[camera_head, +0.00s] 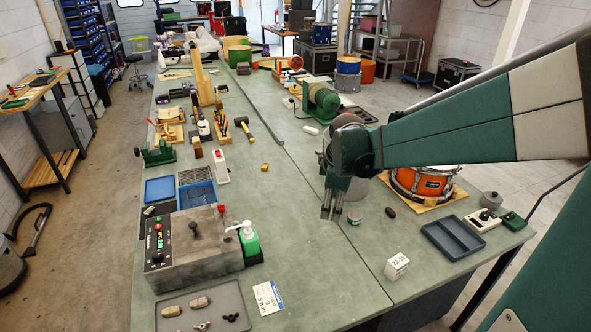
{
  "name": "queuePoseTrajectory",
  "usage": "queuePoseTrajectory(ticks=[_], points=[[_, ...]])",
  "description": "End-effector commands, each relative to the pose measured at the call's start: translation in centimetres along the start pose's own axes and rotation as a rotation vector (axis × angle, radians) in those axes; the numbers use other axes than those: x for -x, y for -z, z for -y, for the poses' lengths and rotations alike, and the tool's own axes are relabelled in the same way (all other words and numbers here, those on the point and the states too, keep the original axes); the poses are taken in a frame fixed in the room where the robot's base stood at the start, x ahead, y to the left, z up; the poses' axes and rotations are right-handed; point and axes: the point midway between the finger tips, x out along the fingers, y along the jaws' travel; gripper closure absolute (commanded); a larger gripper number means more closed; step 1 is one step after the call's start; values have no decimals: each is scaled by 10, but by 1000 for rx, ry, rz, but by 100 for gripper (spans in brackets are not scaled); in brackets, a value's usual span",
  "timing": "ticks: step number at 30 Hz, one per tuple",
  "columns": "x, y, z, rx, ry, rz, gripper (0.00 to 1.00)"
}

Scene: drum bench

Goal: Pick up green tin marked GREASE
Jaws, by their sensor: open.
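A small round tin with a pale top and a green side (355,216) stands on the green bench top, just right of my gripper's fingers; any lettering on it is too small to read. My gripper (332,214) points down over the bench beside the tin, with its fingers apart. Nothing shows between the fingers. The tin is not held, and I cannot tell how high the fingertips are above the bench.
A small dark object (390,211) lies right of the tin. An orange drum (422,184) stands behind it on a board. A blue-grey tray (453,238) and a white block (397,266) are nearer the front. A grey machine (193,249) stands at left.

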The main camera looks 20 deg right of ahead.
Motion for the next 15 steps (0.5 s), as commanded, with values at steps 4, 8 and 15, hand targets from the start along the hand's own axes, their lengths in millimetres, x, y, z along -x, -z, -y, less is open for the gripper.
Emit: queuePoseTrajectory(ticks=[4,8,15], points=[[-9,-9,-21,75,28,13,50],[-20,-17,-38,144,55,22,50],[-42,-35,-64,271,106,30,50]])
